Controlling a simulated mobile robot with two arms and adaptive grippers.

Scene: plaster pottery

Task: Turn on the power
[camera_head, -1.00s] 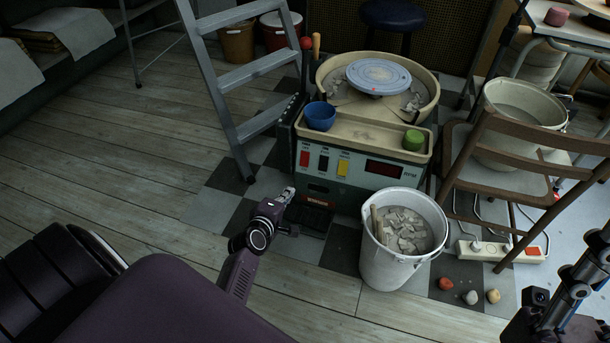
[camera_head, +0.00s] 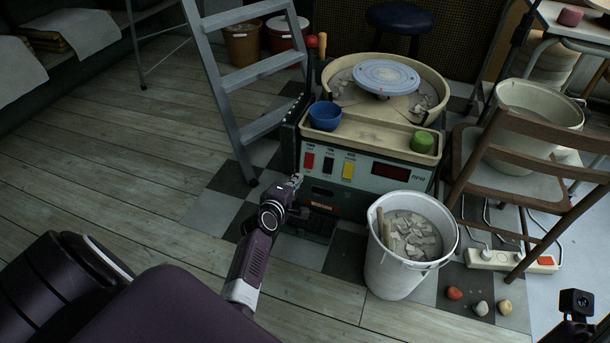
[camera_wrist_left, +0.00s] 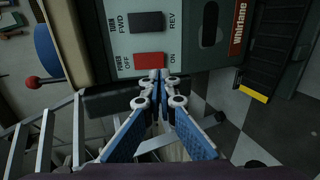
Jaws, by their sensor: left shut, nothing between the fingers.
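The pottery wheel's front panel (camera_head: 375,180) faces me. Its red power switch (camera_head: 308,161) is at the panel's left. In the left wrist view the red power switch (camera_wrist_left: 149,60) lies between the words OFF and ON, beside a black FWD/REV switch (camera_wrist_left: 147,21). My left gripper (camera_head: 296,180) is shut and empty, in front of the panel just below the red switch. In the left wrist view its closed fingertips (camera_wrist_left: 158,73) are at the switch's edge near the ON side; I cannot tell whether they touch it. My right gripper's fingers do not show.
A white bucket of clay scraps (camera_head: 412,275) stands before the wheel at right. A stepladder (camera_head: 245,75) stands at left. A wooden chair (camera_head: 525,160) and a power strip (camera_head: 512,262) are at right. Floor at left is clear.

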